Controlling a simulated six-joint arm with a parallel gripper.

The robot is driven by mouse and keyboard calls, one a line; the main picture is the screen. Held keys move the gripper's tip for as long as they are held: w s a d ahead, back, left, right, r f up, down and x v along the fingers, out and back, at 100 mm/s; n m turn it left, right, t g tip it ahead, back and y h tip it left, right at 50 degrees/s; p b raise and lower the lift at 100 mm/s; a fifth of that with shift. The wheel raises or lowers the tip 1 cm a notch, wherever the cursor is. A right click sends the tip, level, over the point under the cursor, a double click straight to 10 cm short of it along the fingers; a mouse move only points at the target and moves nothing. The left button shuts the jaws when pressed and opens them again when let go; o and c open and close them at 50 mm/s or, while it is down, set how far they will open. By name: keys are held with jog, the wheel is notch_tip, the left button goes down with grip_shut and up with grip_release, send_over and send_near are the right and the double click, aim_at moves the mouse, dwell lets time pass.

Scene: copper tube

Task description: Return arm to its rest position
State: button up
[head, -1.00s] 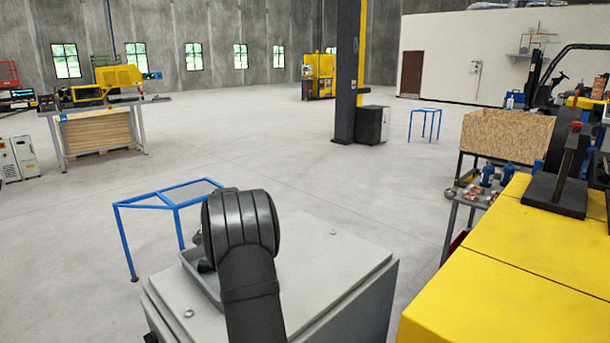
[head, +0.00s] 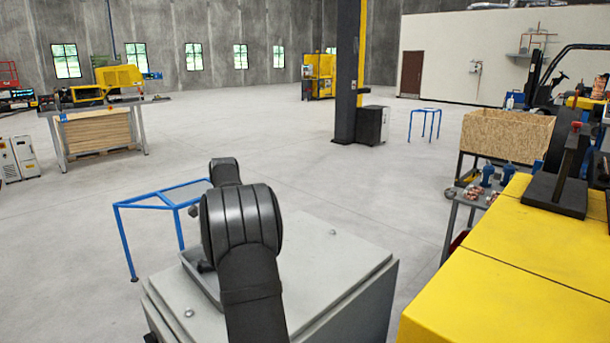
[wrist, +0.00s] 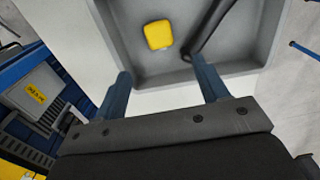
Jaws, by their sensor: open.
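My gripper (wrist: 163,82) shows in the wrist view with its two blue fingers apart and nothing between them. Beyond the fingertips is a grey tray (wrist: 262,57) with a yellow block (wrist: 158,35) and a dark cable or rod in it. In the head view my dark arm rises in front of a grey cabinet top (head: 325,260) and is bent, with a further link showing behind the near joint. The gripper itself is mostly or wholly hidden there behind my arm.
A blue frame stand (head: 150,206) is just beyond the cabinet, to the left. A yellow table (head: 500,270) is close on the right, and a cart (head: 462,199) with copper-coloured parts stands behind it. The floor in the middle is open.

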notch_tip(320, 180, down, 13)
notch_tip(320, 180, up, 4)
jog(key=shift+r, duration=0.25)
jog(key=s+d+r, duration=0.3)
jog(key=d+r, duration=0.4)
jog(key=d, duration=0.4)
jog(key=s+d+m, duration=0.1)
jog(key=s+d, duration=0.5)
jog(key=s, duration=0.8)
jog(key=w+a+f, duration=0.1)
jog(key=a+f, duration=0.1)
jog(key=a, duration=0.1)
jog(key=w+a+f, duration=0.1)
jog(key=a+f, duration=0.1)
jog(key=a, duration=0.1)
jog(key=w+a+f, duration=0.1)
jog(key=a+f, duration=0.2)
jog(key=a, duration=0.1)
jog(key=shift+w, duration=0.3)
jog(key=shift+w+a+f, duration=0.15)
jog(key=shift+a+f, duration=0.25)
jog(key=shift+a, duration=0.1)
jog(key=shift+r, duration=0.1)
jog(key=shift+c, duration=0.6)
